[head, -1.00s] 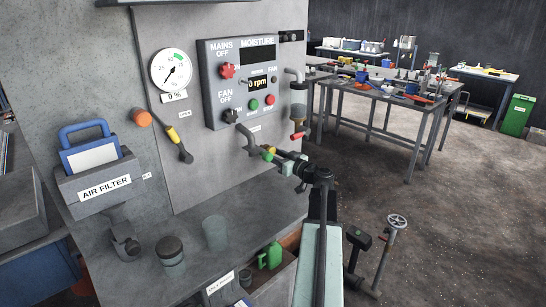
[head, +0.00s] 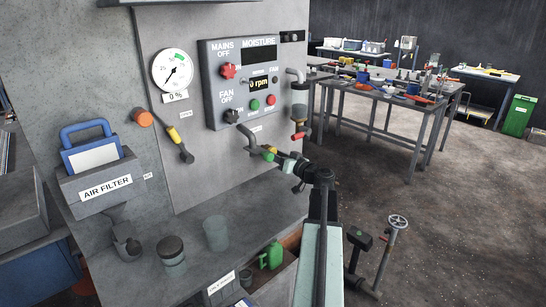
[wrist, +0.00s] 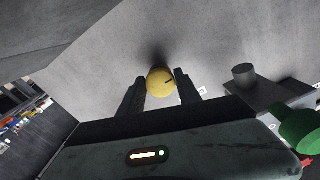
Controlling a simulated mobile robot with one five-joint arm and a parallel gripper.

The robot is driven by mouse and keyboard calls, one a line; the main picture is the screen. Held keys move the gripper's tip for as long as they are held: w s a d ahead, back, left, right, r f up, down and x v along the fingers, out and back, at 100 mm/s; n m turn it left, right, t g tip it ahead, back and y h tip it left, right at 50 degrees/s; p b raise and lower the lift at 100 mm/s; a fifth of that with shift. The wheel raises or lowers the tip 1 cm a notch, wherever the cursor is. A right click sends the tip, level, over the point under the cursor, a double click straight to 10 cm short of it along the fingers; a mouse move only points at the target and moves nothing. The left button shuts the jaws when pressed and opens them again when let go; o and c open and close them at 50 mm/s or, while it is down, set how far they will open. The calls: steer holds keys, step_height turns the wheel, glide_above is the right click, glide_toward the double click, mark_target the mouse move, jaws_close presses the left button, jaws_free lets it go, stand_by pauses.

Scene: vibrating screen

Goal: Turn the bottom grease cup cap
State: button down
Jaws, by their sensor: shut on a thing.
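A round yellow cap (wrist: 160,82) with a short dark mark on its face sits between the two dark fingers of my gripper (wrist: 160,88) in the wrist view. The fingers are closed on its left and right sides. The fingers and the cap are too small there to tell apart clearly.
The control panel (head: 240,80) is above my gripper. A yellow-handled lever (head: 177,141) is to the left. In the wrist view a green part (wrist: 302,130) stands at the right.

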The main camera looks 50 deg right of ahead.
steer(key=c, duration=0.8)
jaws_free()
steer(key=shift+w, duration=0.1)
steer(key=shift+c, duration=0.2)
steer(key=s, duration=0.8)
steer(key=shift+a, duration=0.3)
